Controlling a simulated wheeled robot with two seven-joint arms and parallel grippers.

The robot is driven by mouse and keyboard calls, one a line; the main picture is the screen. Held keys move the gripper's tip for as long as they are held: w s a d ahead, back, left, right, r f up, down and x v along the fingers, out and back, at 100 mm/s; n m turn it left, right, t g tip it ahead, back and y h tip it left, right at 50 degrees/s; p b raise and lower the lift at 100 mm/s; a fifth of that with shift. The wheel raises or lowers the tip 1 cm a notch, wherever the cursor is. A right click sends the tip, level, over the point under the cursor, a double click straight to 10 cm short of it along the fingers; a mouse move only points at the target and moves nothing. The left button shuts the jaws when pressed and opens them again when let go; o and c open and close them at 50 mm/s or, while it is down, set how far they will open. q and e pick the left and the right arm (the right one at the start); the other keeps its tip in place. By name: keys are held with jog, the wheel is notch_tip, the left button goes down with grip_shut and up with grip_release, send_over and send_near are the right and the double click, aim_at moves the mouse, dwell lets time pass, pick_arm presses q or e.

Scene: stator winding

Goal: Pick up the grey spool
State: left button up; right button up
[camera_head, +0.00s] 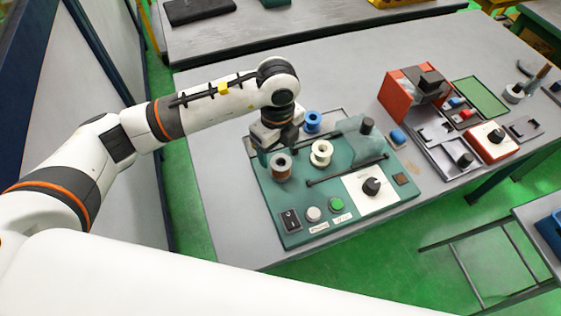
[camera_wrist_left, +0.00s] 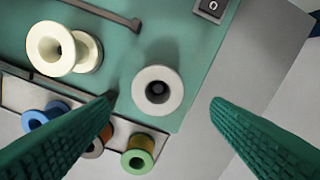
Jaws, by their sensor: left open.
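The grey spool (camera_wrist_left: 157,91) stands upright near the edge of the green board (camera_wrist_left: 190,50) in the left wrist view, its round flange and dark centre hole facing the camera. In the head view it appears as a grey-brown spool (camera_head: 281,168) on the board's left side, just below my left gripper (camera_head: 268,148). In the wrist view my left gripper (camera_wrist_left: 160,102) is open, with one green ribbed finger on each side of the spool in the picture. No contact shows, and the height gap is hard to tell. My right gripper is not in view.
A cream spool (camera_head: 321,153) stands close to the right of the grey one. A thin bar, a switch (camera_head: 290,220) and knobs are on the board. Bare grey table lies left.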

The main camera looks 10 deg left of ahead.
aim_at(280, 164)
pick_arm(q)
jog(key=shift+f, duration=0.25)
jog(key=f, duration=0.1)
jog(key=f+p, duration=0.1)
jog(key=f, duration=0.1)
jog(key=f+p, duration=0.1)
jog(key=shift+s+d+f, duration=0.1)
jog(key=shift+d+f, duration=0.05)
jog(key=shift+d, duration=0.1)
jog(key=shift+f, duration=0.35)
jog(key=shift+c, duration=0.7)
jog(key=c, duration=0.9)
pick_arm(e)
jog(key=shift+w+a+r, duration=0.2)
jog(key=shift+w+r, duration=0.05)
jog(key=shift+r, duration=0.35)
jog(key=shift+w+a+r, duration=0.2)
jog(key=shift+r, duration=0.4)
